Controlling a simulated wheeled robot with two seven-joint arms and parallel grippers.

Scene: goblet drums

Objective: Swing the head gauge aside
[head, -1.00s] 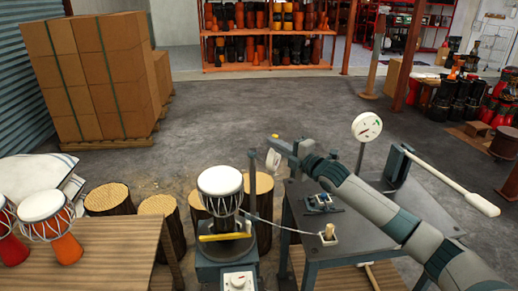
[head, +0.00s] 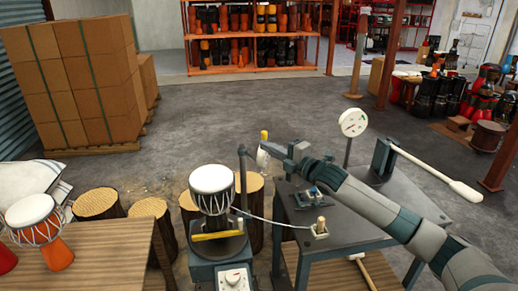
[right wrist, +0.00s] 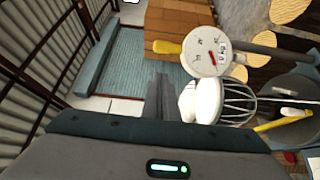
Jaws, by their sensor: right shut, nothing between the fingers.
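The head gauge (head: 262,157) is a small white dial with a yellow handle (head: 264,135), beside a dark upright post (head: 241,170) in the head view. In the right wrist view the gauge's dial (right wrist: 208,52) shows a red needle, with its yellow handle (right wrist: 167,47) to the left. A white-headed goblet drum (head: 212,190) stands upright on the grey stand, left of the gauge; it also shows in the right wrist view (right wrist: 238,103). My right gripper (head: 268,149) is shut and empty, close beside the gauge; contact cannot be told. My left gripper is out of view.
A dark worktable (head: 345,225) right of the drum stand carries a larger round dial (head: 353,122) and a white-ended lever (head: 425,172). A wooden table (head: 100,255) with painted drums is at the left. Log stumps stand behind. The floor beyond is open.

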